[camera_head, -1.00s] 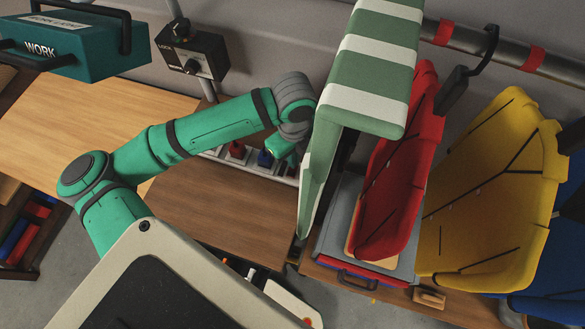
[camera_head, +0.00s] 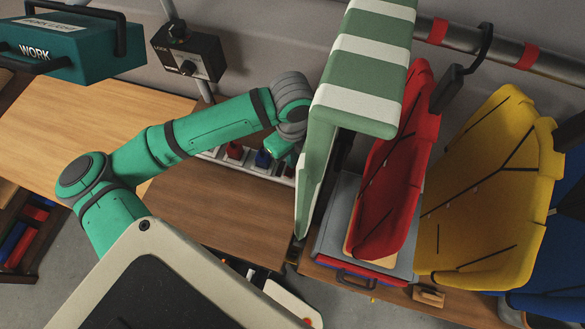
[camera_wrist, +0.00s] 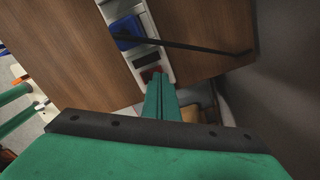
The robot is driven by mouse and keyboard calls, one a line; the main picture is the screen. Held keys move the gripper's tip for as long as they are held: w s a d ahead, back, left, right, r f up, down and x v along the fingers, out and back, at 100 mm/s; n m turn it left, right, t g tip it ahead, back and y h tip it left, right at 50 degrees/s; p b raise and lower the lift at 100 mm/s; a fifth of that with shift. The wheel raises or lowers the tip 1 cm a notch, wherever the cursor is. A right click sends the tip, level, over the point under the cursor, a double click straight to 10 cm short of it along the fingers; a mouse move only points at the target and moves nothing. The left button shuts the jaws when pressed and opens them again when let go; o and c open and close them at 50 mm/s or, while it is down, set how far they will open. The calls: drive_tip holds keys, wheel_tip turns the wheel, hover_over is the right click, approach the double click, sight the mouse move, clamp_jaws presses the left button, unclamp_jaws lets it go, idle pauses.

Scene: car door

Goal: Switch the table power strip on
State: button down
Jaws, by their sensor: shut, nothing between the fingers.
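The white power strip (camera_head: 250,169) lies along the back of the brown table, partly behind my arm in the head view. It also shows in the wrist view (camera_wrist: 139,58), with a blue plug (camera_wrist: 126,31) and a dark red rocker switch (camera_wrist: 150,73) near its lower end. My gripper (camera_wrist: 158,79) is shut and empty, its green fingertips right at the switch in the wrist view. I cannot tell if they touch it or which way it is tipped. The fingertips are hidden in the head view.
A red plug (camera_head: 234,150) sits in the strip. A black cable (camera_wrist: 190,45) crosses above the strip. A black control box (camera_head: 190,54) stands behind. The brown table (camera_head: 215,215) is clear in front.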

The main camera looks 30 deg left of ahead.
drive_tip(key=shift+s+a, duration=0.15)
drive_tip(key=shift+a, duration=0.1)
drive_tip(key=shift+d+f, duration=0.2)
drive_tip(key=shift+f, duration=0.45)
idle(0.5)
drive_tip(key=shift+a, duration=0.2)
drive_tip(key=shift+r, duration=2.6)
drive_tip(key=shift+w+r, duration=0.2)
drive_tip(key=shift+r, duration=0.65)
drive_tip(key=shift+d, duration=0.2)
